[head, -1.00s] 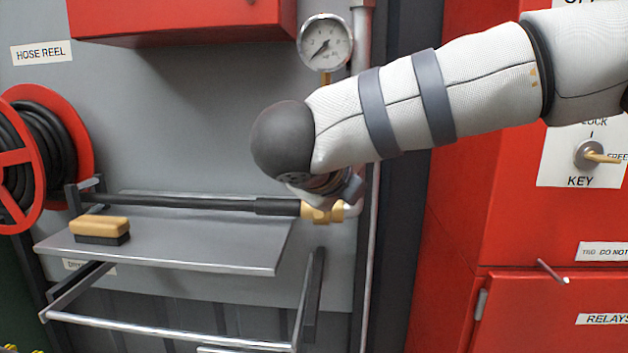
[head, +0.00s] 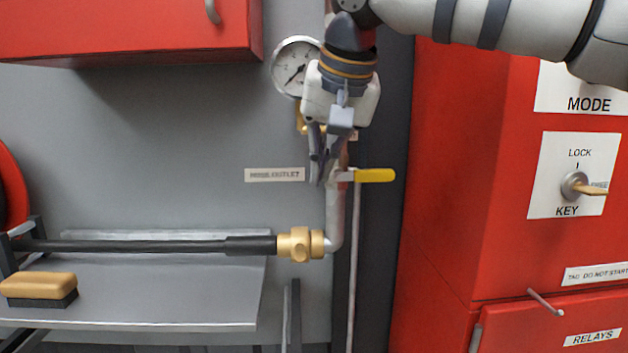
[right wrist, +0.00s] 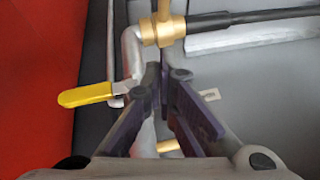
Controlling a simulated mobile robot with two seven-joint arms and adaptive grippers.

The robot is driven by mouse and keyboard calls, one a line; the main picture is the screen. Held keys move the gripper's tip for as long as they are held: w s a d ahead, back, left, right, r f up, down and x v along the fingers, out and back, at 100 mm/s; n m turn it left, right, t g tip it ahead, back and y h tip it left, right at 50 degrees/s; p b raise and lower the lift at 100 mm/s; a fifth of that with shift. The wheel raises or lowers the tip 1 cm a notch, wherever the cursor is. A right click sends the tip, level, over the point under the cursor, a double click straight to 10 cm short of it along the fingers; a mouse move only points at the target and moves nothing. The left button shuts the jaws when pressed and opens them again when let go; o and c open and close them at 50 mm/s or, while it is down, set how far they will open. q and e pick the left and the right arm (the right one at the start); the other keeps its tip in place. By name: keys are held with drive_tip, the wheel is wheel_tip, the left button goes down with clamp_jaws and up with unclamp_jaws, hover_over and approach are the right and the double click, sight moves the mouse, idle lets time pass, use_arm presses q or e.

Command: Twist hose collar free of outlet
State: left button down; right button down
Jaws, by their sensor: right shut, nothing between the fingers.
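The brass hose collar (head: 300,244) joins the black hose (head: 150,245) to the bent grey outlet pipe (head: 335,218). The collar has rounded lugs and also shows at the top of the right wrist view (right wrist: 163,30). Hose, collar and pipe look connected. My right gripper (head: 322,182) points down above the collar, in front of the pipe, apart from the collar. It is shut and empty; its dark fingers also show in the right wrist view (right wrist: 164,76). My left gripper is not in view.
A yellow-handled valve lever (head: 375,175) sticks out right beside my right fingertips. A pressure gauge (head: 296,67) is behind the gripper. A grey shelf (head: 180,300) with a brush (head: 38,285) lies below the hose. A red cabinet (head: 455,170) stands at right.

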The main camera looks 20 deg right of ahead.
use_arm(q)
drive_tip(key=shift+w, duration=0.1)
use_arm(e)
drive_tip(key=shift+w+a+f, duration=0.2)
drive_tip(key=shift+w+f, duration=0.3)
drive_tip(key=shift+f, duration=1.25)
drive_tip(key=shift+w+a+f, duration=0.15)
drive_tip(key=shift+w+f, duration=0.3)
drive_tip(key=shift+f, duration=1.3)
drive_tip(key=shift+w+a+f, duration=0.2)
drive_tip(key=shift+w+f, duration=0.3)
drive_tip(key=shift+f, duration=1.25)
